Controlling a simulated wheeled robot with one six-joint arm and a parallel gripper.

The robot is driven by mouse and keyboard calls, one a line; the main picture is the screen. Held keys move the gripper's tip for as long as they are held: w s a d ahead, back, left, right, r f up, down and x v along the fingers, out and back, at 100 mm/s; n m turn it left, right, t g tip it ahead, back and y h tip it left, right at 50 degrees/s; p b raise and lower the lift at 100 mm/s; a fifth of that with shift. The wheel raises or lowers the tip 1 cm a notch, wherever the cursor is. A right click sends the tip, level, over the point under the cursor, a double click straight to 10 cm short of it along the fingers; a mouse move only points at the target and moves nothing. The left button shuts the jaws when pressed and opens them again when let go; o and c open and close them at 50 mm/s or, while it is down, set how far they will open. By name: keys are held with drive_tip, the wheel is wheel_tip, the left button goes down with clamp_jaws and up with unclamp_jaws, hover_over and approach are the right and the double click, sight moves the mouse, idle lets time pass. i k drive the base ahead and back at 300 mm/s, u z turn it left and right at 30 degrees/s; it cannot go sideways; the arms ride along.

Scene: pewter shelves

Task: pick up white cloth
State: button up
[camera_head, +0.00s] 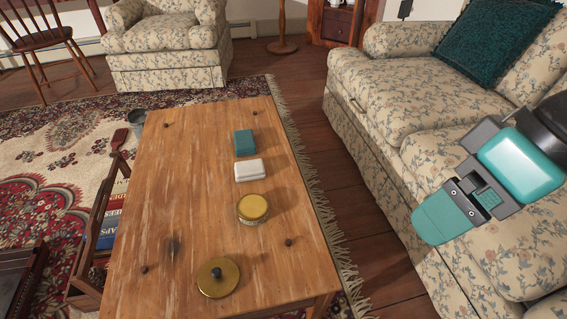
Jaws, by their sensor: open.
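The white cloth (249,170) looks like a small folded block lying flat on the wooden table (190,200), right of its middle. My gripper (436,216), teal and grey, is at the right of the view, in front of the sofa. It is open and empty, well to the right of the white cloth and apart from it. Nothing hides the cloth from this camera.
A teal folded block (244,143) lies just behind the cloth. A round yellow-lidded tin (252,207) stands just in front, and a brass lid with a dark knob (218,278) lies nearer. The flowered sofa (385,105) flanks the right; the table's left half is mostly clear.

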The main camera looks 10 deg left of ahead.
sight(247, 170)
drive_tip(key=z, duration=0.15)
drive_tip(key=k, duration=0.7)
drive_tip(key=u, duration=0.85)
drive_tip(key=i, duration=1)
drive_tip(key=u, duration=0.6)
drive_tip(key=k, duration=1.1)
drive_tip(key=z, duration=0.65)
